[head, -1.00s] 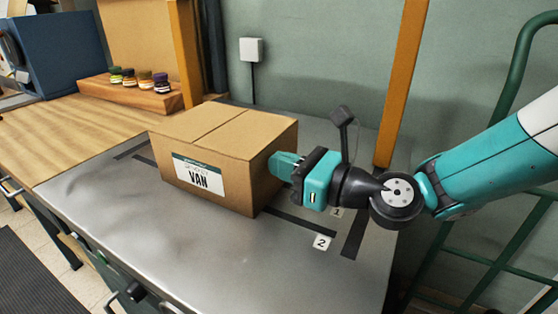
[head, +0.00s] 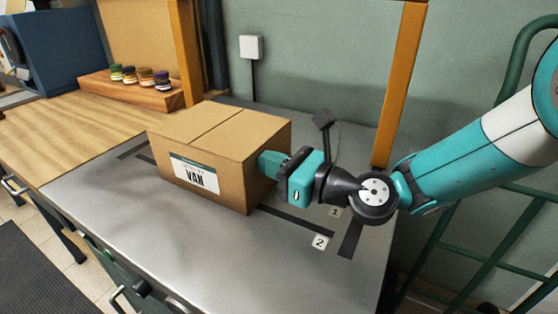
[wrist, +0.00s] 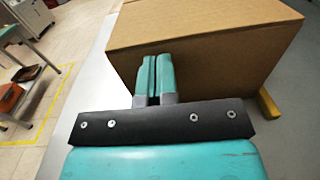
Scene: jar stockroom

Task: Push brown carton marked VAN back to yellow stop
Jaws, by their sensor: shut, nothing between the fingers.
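The brown carton (head: 225,175) marked VAN stands upright on the grey metal bench top, its label facing the head camera. My gripper (head: 262,164) is shut and empty, at the carton's right side face. Its fingertips look to be against that face, though exact contact is hard to tell. In the wrist view my shut fingers (wrist: 154,62) point at the broad carton face (wrist: 200,45). A yellow piece (wrist: 268,103), probably the stop, shows beside the carton's lower right edge there. In the head view I cannot make it out; the carton may hide it.
Black tape (head: 300,222) and number tags 1 (head: 335,211) and 2 (head: 320,242) lie on the bench right of the carton. An orange post (head: 398,90) stands at the back right. Several jars (head: 140,76) sit on a wooden block at the back left. The front bench top is clear.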

